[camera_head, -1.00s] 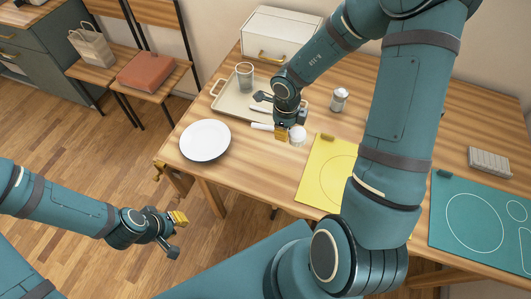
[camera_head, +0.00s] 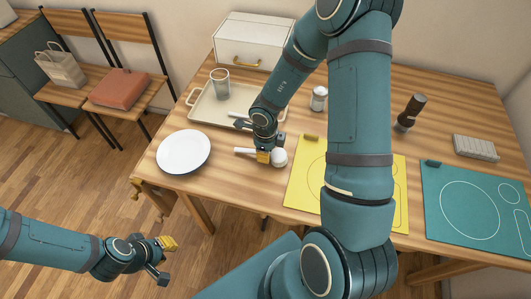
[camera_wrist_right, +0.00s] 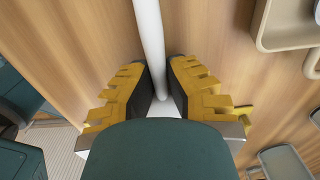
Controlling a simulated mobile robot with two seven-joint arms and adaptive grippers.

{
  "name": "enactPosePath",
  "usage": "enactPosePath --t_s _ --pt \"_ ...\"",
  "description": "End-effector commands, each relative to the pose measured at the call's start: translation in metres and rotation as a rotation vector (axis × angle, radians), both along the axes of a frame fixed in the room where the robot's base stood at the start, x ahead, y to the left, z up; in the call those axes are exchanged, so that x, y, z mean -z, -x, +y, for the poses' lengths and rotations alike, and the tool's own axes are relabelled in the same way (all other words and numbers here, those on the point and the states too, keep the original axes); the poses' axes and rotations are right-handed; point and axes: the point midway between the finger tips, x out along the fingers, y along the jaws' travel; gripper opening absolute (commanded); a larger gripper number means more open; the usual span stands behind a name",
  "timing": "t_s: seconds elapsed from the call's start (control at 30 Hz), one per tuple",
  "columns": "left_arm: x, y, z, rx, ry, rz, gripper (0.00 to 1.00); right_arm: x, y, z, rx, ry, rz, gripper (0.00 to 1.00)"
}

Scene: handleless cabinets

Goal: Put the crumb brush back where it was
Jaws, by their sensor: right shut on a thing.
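A white thing with a straight handle (camera_head: 243,150) and a round head (camera_head: 280,158), which I take to be the crumb brush, is in my right gripper (camera_head: 263,156) over the table between plate and yellow mat. In the right wrist view its white handle (camera_wrist_right: 149,40) runs between the yellow fingers of the right gripper (camera_wrist_right: 162,85), which are shut on it. I cannot tell whether the brush touches the table. My left gripper (camera_head: 168,243) is off the table's front left, apart from everything; whether its fingers are apart is unclear.
A white plate (camera_head: 183,151) lies left of the brush. Behind stands a beige tray (camera_head: 205,112) with a glass (camera_head: 220,82) and a partly hidden white item. The yellow mat (camera_head: 302,180) lies right. A shaker (camera_head: 319,98), dark brown mill (camera_head: 410,112) and teal mat (camera_head: 470,215) stand farther right.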

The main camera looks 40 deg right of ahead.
Motion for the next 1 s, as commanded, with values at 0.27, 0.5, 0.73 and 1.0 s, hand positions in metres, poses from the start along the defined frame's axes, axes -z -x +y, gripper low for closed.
enactPosePath --t_s 0.27,0.5,0.73,1.0 --pt "0.0 0.0 0.0 0.0 0.0 0.0 0.23 0.003 0.0 0.0 0.0 0.001 0.001 0.34" --pt "0.0 0.0 0.0 0.0 0.0 0.0 0.23 0.002 0.0 0.0 0.0 0.0 0.0 0.34" --pt "-0.013 0.002 0.0 0.001 0.001 0.005 0.23 -0.024 0.0 0.0 0.001 0.0 -0.001 0.34" --pt "-0.041 0.001 0.0 -0.004 0.001 0.004 0.23 -0.081 0.0 -0.001 0.002 0.0 -0.001 0.34"
